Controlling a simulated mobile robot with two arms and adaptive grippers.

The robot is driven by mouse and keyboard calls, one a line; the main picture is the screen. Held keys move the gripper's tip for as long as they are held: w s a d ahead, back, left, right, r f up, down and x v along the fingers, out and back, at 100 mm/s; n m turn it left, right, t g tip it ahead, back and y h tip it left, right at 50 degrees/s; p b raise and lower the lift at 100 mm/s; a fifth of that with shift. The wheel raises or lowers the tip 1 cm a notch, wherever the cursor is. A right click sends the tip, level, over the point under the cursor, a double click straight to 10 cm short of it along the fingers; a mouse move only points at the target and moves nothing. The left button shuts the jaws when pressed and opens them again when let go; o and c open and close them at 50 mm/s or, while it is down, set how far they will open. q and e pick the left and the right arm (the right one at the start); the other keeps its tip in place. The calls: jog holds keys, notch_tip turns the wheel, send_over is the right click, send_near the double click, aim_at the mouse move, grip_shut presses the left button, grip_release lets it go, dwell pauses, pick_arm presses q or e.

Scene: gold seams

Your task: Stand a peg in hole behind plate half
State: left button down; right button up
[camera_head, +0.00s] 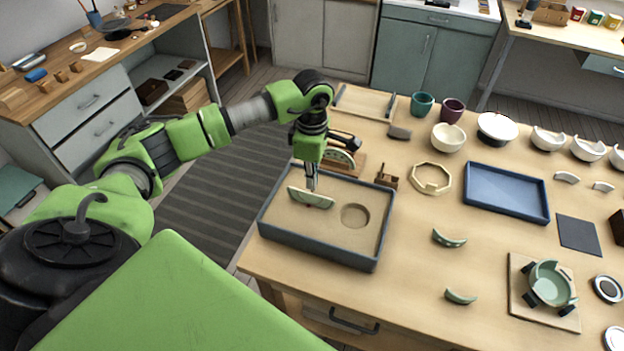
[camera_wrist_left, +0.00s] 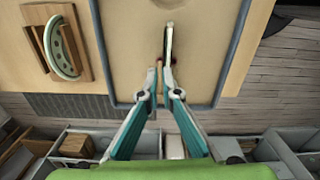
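My left gripper (camera_head: 312,187) points down over the sand tray (camera_head: 318,251). It looks shut on a pale green plate half (camera_head: 311,198), upright with its curved edge down, at or just above the sand; I cannot tell which. In the left wrist view the fingertips (camera_wrist_left: 159,72) meet at the thin plate half (camera_wrist_left: 168,42). Another pale green curved piece (camera_head: 341,158) is on a wooden stand (camera_head: 353,172) behind the tray. The wrist view shows this stand (camera_wrist_left: 38,13) at upper left. A small brown wooden holder (camera_head: 387,179) is beside it; individual pegs are too small to tell. My right gripper is out of view.
A round hollow (camera_head: 355,215) marks the sand right of the held piece. An octagonal frame (camera_head: 431,179), a blue tray (camera_head: 506,192), loose green shards (camera_head: 449,239) and a clamped green bowl (camera_head: 548,284) lie to the right. Bowls and cups line the back. Bare tabletop lies right of the sand tray.

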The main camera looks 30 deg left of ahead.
pick_arm(q)
jog(key=shift+r+p, duration=0.9)
jog(key=shift+r, duration=0.85)
jog(key=shift+f, duration=0.2)
jog(key=shift+f+b, duration=1.25)
jog(key=shift+f, duration=0.1)
jog(key=shift+f+b, duration=0.5)
jog(key=shift+b, duration=0.35)
dwell(0.4)
jog(key=shift+f+b, duration=0.55)
jog(key=shift+f, duration=0.05)
dwell(0.3)
dwell(0.5)
jog(key=c, duration=2.2)
grip_release()
